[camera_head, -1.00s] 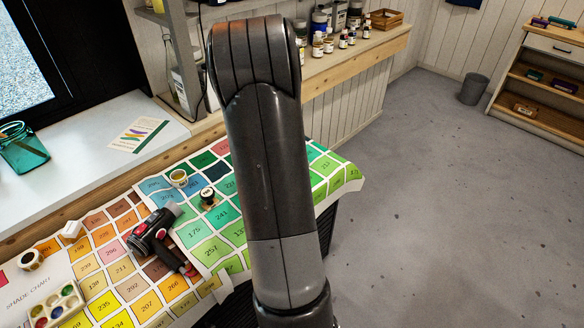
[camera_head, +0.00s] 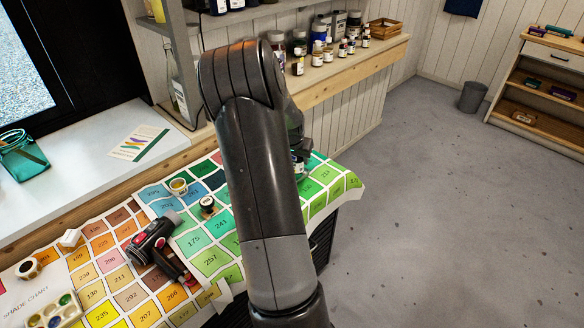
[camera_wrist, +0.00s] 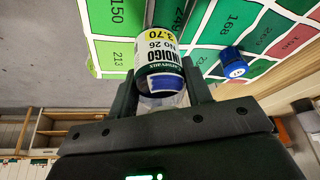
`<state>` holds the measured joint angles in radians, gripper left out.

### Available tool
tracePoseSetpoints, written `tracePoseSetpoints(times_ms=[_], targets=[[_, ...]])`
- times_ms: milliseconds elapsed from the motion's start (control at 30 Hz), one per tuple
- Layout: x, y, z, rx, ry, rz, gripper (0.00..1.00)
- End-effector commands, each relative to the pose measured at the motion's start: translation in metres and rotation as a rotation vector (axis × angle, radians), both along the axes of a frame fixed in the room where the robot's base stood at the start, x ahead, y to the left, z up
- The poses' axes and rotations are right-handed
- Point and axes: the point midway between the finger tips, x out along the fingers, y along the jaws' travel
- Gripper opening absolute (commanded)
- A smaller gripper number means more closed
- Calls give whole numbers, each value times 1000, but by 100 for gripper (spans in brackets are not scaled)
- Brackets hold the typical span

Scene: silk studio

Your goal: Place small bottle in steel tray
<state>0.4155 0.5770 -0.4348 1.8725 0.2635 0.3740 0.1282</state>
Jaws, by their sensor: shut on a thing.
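My gripper (camera_wrist: 163,78) is shut on a small bottle (camera_wrist: 160,58) with a white and yellow label reading "INDIGO No 26". The wrist view is turned over, so the label reads upside down, and the bottle sits between the two fingers with the shade chart behind it. In the head view a little of the held bottle (camera_head: 299,167) shows just right of my arm, over the chart's green end. My arm hides most of the gripper there. I cannot make out a steel tray in either view; my arm covers part of the table.
The shade chart (camera_head: 115,262) covers the table. On it are a dark tool (camera_head: 151,237), a black-capped bottle (camera_head: 207,205), an open jar (camera_head: 179,186) and a paint palette (camera_head: 52,308). A shelf with bottles (camera_head: 328,54) runs behind. Open floor (camera_head: 440,180) lies right.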

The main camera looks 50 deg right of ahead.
Motion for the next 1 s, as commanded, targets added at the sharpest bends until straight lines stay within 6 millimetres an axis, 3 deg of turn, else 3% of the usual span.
tracePoseSetpoints(times_ms=[167, 533, 900, 933, 1000], targets=[[17, 5, -10, -1, 0, 1, 20], [17, 5, -50, 0, 0, -2, 20], [18, 5, -54, 0, 0, 0, 20], [18, 6, -54, 0, 0, 0, 47], [18, 5, -54, 0, 0, 0, 53]])
